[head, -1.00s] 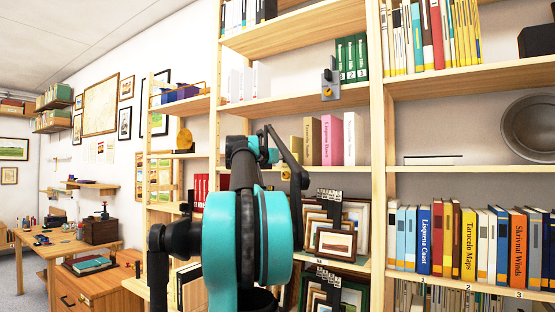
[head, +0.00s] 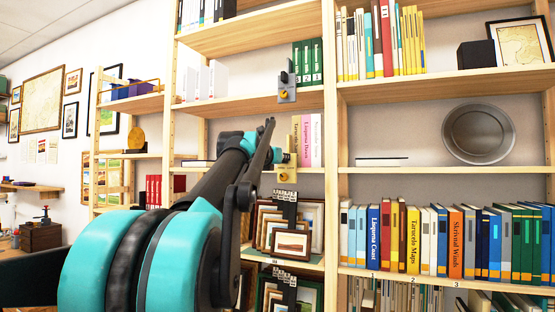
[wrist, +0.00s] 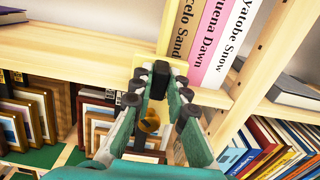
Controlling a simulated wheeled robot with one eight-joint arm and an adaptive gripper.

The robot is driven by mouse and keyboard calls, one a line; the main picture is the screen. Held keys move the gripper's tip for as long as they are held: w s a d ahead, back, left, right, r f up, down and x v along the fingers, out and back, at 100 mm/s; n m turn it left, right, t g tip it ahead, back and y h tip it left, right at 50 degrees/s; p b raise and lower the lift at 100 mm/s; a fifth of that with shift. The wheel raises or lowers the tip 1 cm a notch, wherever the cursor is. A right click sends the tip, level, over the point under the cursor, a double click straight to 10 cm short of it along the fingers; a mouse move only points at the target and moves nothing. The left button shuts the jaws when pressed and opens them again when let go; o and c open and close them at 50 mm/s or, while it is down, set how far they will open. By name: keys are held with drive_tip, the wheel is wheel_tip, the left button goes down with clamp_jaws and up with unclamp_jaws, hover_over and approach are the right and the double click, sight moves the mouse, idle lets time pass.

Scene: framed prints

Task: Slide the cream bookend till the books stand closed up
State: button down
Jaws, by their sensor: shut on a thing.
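The cream bookend (head: 287,174) sits on the front edge of the middle shelf, with a gold knob on its face. It also shows in the wrist view (wrist: 147,60), partly covered by my fingers. My gripper (wrist: 160,82) is shut on the bookend's dark upper part; in the head view my arm largely hides the gripper. Just right of the bookend stand a tan book (wrist: 186,42), a pink book (wrist: 212,45) and a white book (wrist: 238,40). They are upright and look side by side with no clear gap. Whether the bookend touches the tan book is hard to tell.
A grey bookend (head: 287,94) stands on the shelf above, beside green books (head: 308,62). Framed prints (head: 290,243) fill the rack below. A shelf post (head: 330,140) stands right of the three books. A flat book (wrist: 294,90) lies beyond it.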

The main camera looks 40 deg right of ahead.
drive_tip(key=c, duration=1.5)
unclamp_jaws()
drive_tip(key=v, duration=1.2)
